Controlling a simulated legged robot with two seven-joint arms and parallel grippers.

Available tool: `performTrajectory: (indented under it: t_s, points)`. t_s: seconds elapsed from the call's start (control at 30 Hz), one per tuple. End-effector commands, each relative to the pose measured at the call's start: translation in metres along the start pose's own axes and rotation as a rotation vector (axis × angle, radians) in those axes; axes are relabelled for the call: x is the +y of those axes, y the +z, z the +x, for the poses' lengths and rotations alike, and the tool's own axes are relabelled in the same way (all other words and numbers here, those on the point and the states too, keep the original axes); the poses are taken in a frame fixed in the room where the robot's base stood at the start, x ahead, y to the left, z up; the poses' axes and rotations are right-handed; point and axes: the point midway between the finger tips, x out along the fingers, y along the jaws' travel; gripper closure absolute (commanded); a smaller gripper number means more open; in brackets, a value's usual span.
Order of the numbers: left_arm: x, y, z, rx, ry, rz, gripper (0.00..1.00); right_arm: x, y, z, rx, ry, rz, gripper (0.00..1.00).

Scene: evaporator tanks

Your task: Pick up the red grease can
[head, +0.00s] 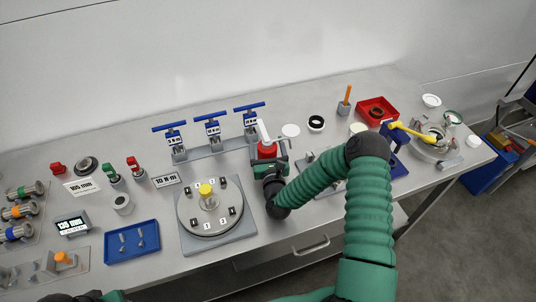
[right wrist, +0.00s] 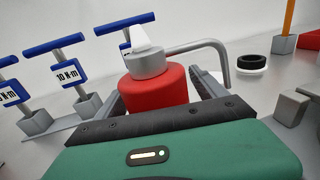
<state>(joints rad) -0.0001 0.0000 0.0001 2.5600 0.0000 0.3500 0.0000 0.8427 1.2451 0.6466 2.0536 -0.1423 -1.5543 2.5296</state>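The red grease can (head: 267,149) has a grey cap, a white conical top and a bent grey spout. It stands upright near the middle of the bench, in front of the blue-handled tools. The can also fills the middle of the right wrist view (right wrist: 155,92). My right gripper (head: 268,162) is at the can, with one dark finger on each side of it in the right wrist view (right wrist: 160,95). The can's lower part is hidden behind the gripper body. Whether the fingers press on it is not clear. My left gripper is not in view.
Three blue T-handled tools (head: 213,130) stand behind and left of the can. A round numbered plate (head: 187,214) lies at its front left. A blue tray (head: 132,256) is farther left. A black ring (head: 316,123) and a red tray (head: 390,104) lie to the right.

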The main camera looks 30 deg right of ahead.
Motion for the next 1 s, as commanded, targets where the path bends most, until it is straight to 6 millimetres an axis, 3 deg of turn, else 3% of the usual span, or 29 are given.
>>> performTrajectory:
  t_s: [0.07,0.57,0.83,1.0]
  points:
    - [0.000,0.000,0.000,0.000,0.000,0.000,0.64,0.001,0.000,0.000,0.000,0.000,0.000,0.31]
    - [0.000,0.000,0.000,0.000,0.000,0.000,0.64,0.000,0.000,0.000,-0.001,0.000,0.000,0.97]
    - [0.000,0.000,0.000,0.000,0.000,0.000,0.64,0.000,0.005,0.000,-0.003,-0.001,0.001,0.99]
    - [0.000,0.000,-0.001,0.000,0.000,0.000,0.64,-0.001,0.037,0.000,-0.007,-0.002,0.000,0.99]
